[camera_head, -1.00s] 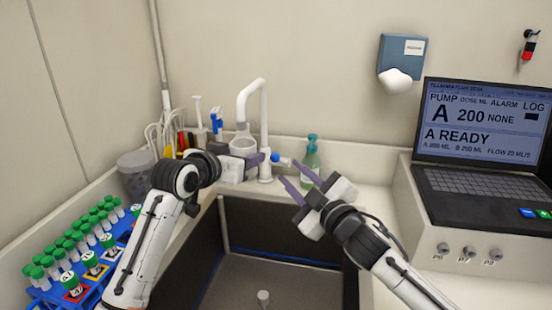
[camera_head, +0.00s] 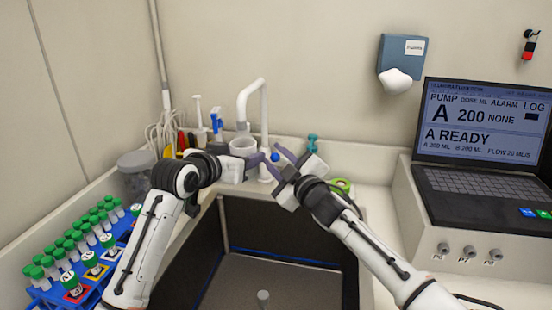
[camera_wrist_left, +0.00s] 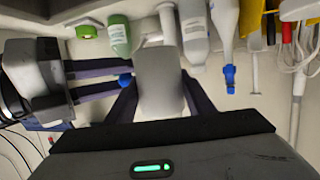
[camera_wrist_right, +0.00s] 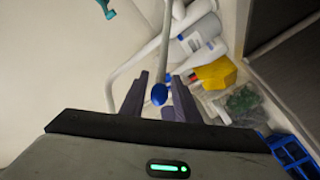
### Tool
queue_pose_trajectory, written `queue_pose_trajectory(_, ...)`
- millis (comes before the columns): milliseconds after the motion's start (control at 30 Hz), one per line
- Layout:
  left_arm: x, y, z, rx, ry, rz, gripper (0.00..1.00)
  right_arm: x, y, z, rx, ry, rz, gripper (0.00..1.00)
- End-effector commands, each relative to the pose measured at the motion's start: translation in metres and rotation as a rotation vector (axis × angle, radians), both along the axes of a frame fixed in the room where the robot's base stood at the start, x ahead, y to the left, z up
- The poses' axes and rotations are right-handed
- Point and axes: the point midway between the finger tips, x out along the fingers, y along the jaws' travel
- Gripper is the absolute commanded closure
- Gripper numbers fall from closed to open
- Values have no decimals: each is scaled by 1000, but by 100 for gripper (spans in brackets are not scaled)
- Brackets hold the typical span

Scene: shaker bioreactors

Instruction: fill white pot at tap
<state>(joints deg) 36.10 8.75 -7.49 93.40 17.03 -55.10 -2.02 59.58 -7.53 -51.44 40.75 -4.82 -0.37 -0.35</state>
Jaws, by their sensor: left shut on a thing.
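The white pot (camera_head: 243,146) is upright in my left gripper (camera_head: 250,161), below the outlet of the white gooseneck tap (camera_head: 264,112). In the left wrist view the pot (camera_wrist_left: 160,82) sits between the two fingers. The tap's blue knob (camera_head: 275,157) is at its right side. My right gripper (camera_head: 277,161) is at the knob. In the right wrist view its fingers are apart, with the blue knob (camera_wrist_right: 159,94) between them near the tips; whether they touch it I cannot tell. Any water in the pot is hidden.
The dark sink (camera_head: 262,268) lies below both grippers. A bottle with a teal pump top (camera_head: 313,141) and a green roll (camera_head: 342,186) are behind my right gripper. A rack of green-capped tubes (camera_head: 62,262) is at left, and a laptop (camera_head: 480,140) at right.

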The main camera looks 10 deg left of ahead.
Motion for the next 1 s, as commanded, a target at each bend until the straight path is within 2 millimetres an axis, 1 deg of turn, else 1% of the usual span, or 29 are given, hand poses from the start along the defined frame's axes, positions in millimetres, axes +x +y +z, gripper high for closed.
queue_pose_trajectory(200, 0, 0, 0, 0, 0, 0, 73, 0, 0, 0, 0, 0, 0, 71)
queue_pose_trajectory(233, 0, 0, 0, 0, 0, 0, 73, 0, 0, 0, 0, 0, 0, 73)
queue_pose_trajectory(400, 0, 0, 0, 0, 0, 0, 73, 0, 0, 0, 0, 0, 0, 100)
queue_pose_trajectory(667, 0, 0, 0, 0, 0, 0, 73, -1, 1, -3, 4, -8, 1, 100)
queue_pose_trajectory(1000, 0, 0, 0, 0, 0, 0, 73, -11, 1, -20, 1, -123, 0, 100)
